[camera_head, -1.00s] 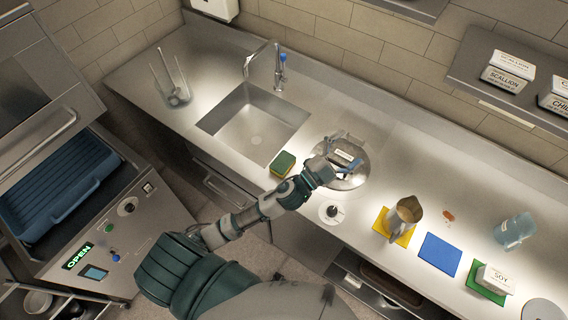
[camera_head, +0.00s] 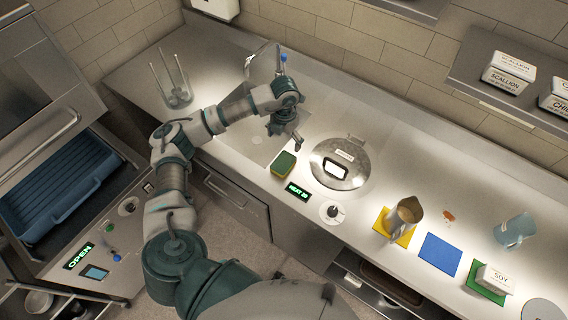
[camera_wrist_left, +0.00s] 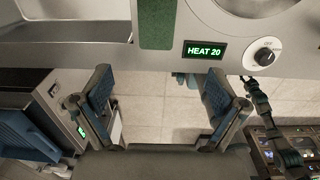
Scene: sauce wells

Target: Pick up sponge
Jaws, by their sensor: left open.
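The sponge (camera_head: 284,163), green on top with a yellow side, lies on the steel counter beside the front right corner of the sink. Its green face also shows at the top of the left wrist view (camera_wrist_left: 157,24). My left gripper (camera_head: 287,139) hangs fingers down above the right side of the sink, just behind the sponge in the head view. In the left wrist view its two blue-padded fingers (camera_wrist_left: 158,92) are spread wide with nothing between them. The sponge appears beyond the gap, apart from the fingers. My right gripper is not in view.
A round steel lid (camera_head: 324,178) sits right of the sponge, with a HEAT 20 display (camera_head: 298,191) and a knob (camera_head: 332,212) in front. The sink (camera_head: 233,142) lies left. A metal pitcher (camera_head: 401,222) and a blue mat (camera_head: 440,254) are farther right.

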